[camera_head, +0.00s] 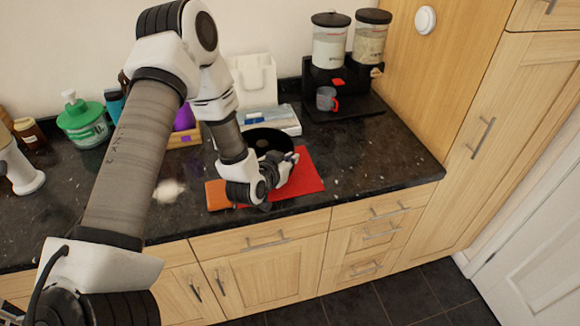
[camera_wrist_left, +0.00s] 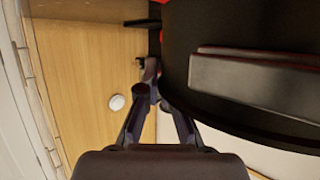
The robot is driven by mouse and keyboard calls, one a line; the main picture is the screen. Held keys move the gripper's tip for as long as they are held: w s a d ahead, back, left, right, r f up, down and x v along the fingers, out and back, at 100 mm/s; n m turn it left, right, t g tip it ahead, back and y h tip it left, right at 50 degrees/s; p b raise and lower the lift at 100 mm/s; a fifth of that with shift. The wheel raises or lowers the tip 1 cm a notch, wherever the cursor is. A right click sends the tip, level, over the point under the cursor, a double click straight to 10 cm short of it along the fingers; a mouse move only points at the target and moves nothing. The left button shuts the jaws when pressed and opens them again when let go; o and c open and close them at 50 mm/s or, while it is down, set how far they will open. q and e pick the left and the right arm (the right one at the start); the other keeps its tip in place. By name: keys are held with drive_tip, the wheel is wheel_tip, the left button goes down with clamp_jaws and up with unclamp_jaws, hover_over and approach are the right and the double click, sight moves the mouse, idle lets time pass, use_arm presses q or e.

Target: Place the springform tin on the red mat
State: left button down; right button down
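The springform tin (camera_head: 268,139) is black and round, with its open dark inside facing up in the head view. It overlaps the back of the red mat (camera_head: 309,179); whether it touches the mat is hard to tell. My left gripper (camera_head: 291,160) is at the tin's front right edge, above the mat. In the left wrist view the tin (camera_wrist_left: 235,115) fills the right side, its long latch facing the camera. The left gripper's fingers (camera_wrist_left: 158,92) close around the tin's edge, one tip outside and the other hidden behind the wall.
An orange piece (camera_head: 216,196) lies at the mat's left end. Behind stand a white holder (camera_head: 254,78) and a light box (camera_head: 283,122). A black dispenser (camera_head: 335,75) with a red-handled mug (camera_head: 326,99) is at the back right. Counter right of the mat (camera_head: 385,155) is clear.

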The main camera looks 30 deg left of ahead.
use_arm(q)
wheel_tip(320, 180, down, 3)
drive_tip(key=shift+p, duration=0.5)
drive_tip(key=shift+f, duration=0.25)
drive_tip(key=shift+f, duration=0.1)
drive_tip(key=c, duration=1.3)
unclamp_jaws()
